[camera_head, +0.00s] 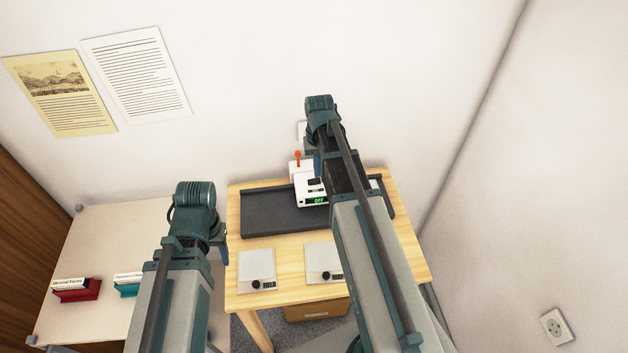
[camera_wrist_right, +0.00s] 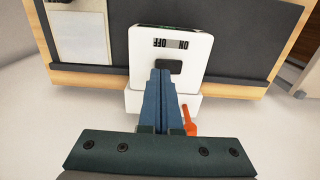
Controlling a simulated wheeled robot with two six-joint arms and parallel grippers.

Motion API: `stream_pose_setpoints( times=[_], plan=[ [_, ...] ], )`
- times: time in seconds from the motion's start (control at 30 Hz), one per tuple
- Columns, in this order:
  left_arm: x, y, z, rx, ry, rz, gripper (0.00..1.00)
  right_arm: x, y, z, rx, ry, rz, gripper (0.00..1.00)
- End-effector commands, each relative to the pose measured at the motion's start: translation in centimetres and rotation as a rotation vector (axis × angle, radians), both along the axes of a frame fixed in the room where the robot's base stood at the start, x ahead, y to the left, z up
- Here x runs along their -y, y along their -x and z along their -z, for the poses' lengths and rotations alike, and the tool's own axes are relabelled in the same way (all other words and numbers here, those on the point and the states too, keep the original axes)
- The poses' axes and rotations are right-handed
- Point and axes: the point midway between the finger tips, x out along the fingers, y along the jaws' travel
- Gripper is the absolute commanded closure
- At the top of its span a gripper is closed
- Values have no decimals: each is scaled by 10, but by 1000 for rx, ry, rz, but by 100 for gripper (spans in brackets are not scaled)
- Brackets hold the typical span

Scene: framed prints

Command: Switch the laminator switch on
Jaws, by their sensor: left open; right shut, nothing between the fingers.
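The laminator (camera_head: 306,192) is a white box on a dark mat, and its lit green display (camera_head: 317,201) reads OFF. In the right wrist view, the white laminator (camera_wrist_right: 199,55) has ON and OFF lettering on top and a dark switch (camera_wrist_right: 172,66) beside it. My right gripper (camera_wrist_right: 161,72) is shut and empty, its fingertips at the switch; I cannot tell whether they touch it. In the head view, my right gripper (camera_head: 318,166) is over the laminator, partly hidden by its arm. My left gripper (camera_head: 220,248) is open near the gap between the two tables, its fingers mostly hidden.
An orange lever (camera_head: 297,157) stands behind the laminator. The dark mat (camera_head: 265,212) lies on the wooden table (camera_head: 283,243). Two pale panels with dark knobs (camera_head: 257,266) (camera_head: 322,258) sit at its front. Red (camera_head: 77,291) and teal (camera_head: 128,286) card holders stand on the left table.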

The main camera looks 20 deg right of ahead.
Motion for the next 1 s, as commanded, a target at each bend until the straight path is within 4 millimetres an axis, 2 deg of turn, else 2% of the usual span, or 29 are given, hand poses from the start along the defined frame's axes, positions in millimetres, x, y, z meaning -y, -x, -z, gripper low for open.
stream_pose_setpoints(
  times=[1.0],
  plan=[
    [0,0,8,0,0,0,45,0,0,8,0,0,0,100]
  ],
)
